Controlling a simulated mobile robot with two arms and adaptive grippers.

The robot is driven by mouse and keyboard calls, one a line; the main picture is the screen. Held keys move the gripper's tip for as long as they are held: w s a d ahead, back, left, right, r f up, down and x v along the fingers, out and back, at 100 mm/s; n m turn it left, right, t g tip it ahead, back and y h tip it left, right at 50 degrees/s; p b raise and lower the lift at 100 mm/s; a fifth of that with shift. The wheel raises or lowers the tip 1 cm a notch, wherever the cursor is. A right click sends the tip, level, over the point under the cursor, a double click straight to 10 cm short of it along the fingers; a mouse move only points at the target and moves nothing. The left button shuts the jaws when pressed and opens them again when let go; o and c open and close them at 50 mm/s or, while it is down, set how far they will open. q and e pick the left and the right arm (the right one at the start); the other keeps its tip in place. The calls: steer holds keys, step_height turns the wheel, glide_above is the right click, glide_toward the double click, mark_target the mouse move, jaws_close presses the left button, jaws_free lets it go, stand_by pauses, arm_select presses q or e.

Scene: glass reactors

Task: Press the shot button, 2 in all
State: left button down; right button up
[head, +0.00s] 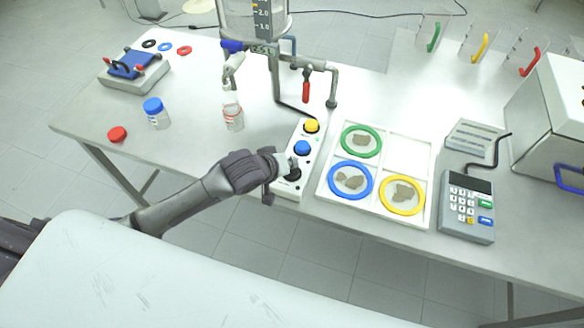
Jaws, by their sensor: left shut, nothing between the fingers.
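A pale button box (309,152) stands on the table at the middle of the head view. It carries a yellow button (311,126) at its far end, a blue button (302,148) in the middle and a dark knob or button (292,174) at its near end. My left gripper (286,166) is shut and empty at the near half of the box, just left of the blue button. It partly covers the near end, and I cannot tell whether it touches anything. Which button is the shot button is not legible. My right gripper is out of view.
A glass reactor (252,18) on pipes stands behind the box, with a red-handled valve (306,90). A bottle (232,112) and a blue-capped jar (155,112) stand left. A white tray (388,148) with coloured rings and a keypad device (468,208) lie right.

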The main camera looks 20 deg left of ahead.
arm_select(q)
steer(key=shift+f, duration=0.45)
stand_by(0.6)
steer(key=shift+r, duration=0.1)
steer(key=shift+r+p, duration=0.8)
steer(key=shift+p, duration=0.25)
step_height(320, 180, up, 5)
steer(key=p, duration=0.5)
steer(key=shift+r+p, duration=0.1)
steer(key=shift+p, duration=0.2)
stand_by(0.3)
steer(key=shift+w, duration=0.1)
stand_by(0.8)
